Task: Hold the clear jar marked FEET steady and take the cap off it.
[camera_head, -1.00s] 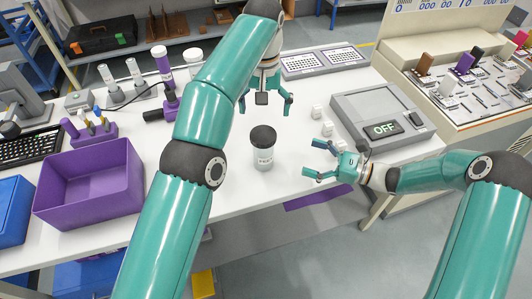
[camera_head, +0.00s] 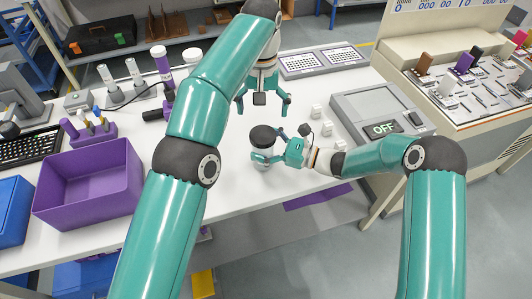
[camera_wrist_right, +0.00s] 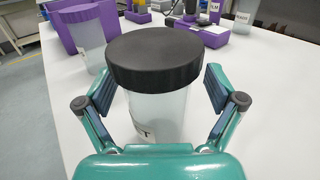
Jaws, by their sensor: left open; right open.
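The clear jar (camera_head: 262,159) stands upright on the white table with its black cap (camera_head: 263,138) on. In the right wrist view the jar (camera_wrist_right: 158,115) and its ribbed cap (camera_wrist_right: 155,60) fill the middle; only a letter or so of the label shows. My right gripper (camera_head: 268,149) is open, its fingers on either side of the jar just below the cap; in the wrist view gaps show between fingers and jar. My left gripper (camera_head: 263,108) is open and empty, above the table behind the jar.
A grey box reading OFF (camera_head: 378,116) and several small white blocks (camera_head: 318,118) lie to the right. A purple bin (camera_head: 88,195) stands at left. The right wrist view shows another clear jar with a purple cap (camera_wrist_right: 80,30). The table's front is clear.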

